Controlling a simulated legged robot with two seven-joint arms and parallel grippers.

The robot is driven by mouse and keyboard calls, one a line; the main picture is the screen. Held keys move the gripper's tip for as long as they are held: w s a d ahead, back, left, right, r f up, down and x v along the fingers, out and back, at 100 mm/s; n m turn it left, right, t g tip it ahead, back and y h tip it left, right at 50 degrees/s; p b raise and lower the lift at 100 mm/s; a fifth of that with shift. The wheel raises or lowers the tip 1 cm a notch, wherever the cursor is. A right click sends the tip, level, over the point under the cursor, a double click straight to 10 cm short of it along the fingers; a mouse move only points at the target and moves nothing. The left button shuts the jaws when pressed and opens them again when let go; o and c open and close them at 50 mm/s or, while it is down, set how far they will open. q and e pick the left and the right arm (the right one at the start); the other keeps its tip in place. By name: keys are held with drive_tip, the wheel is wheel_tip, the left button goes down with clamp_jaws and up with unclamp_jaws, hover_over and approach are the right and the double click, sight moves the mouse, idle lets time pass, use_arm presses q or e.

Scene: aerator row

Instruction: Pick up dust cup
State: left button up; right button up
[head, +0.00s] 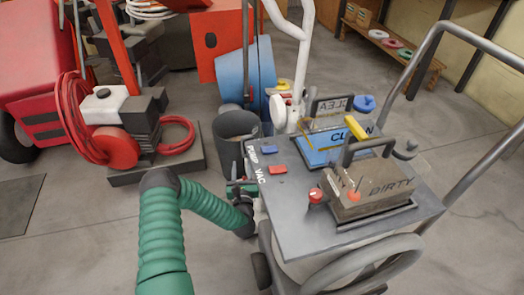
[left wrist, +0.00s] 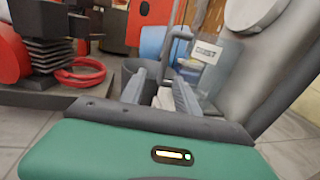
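My left gripper (head: 243,188) is at the left side of the grey cart top, low by its edge; cart parts hide some of it. In the left wrist view its two dark fingers (left wrist: 160,82) stand apart, with a pale shape of unclear identity between or behind them. A see-through container with a white label (left wrist: 207,52) shows beyond the right finger; it may be the dust cup, but the label is too small to read. A dark grey open bucket (head: 237,126) stands behind the gripper. I see no dust cup clearly in the head view. My right gripper is not in view.
The cart top (head: 285,215) carries a blue CLEAN box (head: 318,153), a brown DIRTY box (head: 372,188) and red knobs. A red-hosed machine (head: 115,140) stands left, a blue drum (head: 232,72) behind. Grey floor is open on the left.

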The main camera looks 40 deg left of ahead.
sight(243, 151)
use_arm(q)
drive_tip(key=b+x, duration=0.1)
drive_tip(key=x, duration=0.2)
drive_tip(key=b+x, duration=0.2)
drive_tip(key=x, duration=0.1)
drive_tip(key=b+x, duration=0.2)
drive_tip(key=x, duration=0.1)
drive_tip(key=shift+w+f, duration=0.3)
drive_tip(key=shift+w, duration=0.05)
drive_tip(key=shift+w+r, duration=0.15)
drive_tip(key=shift+d+r, duration=0.15)
drive_tip(key=shift+r, duration=0.05)
clamp_jaws()
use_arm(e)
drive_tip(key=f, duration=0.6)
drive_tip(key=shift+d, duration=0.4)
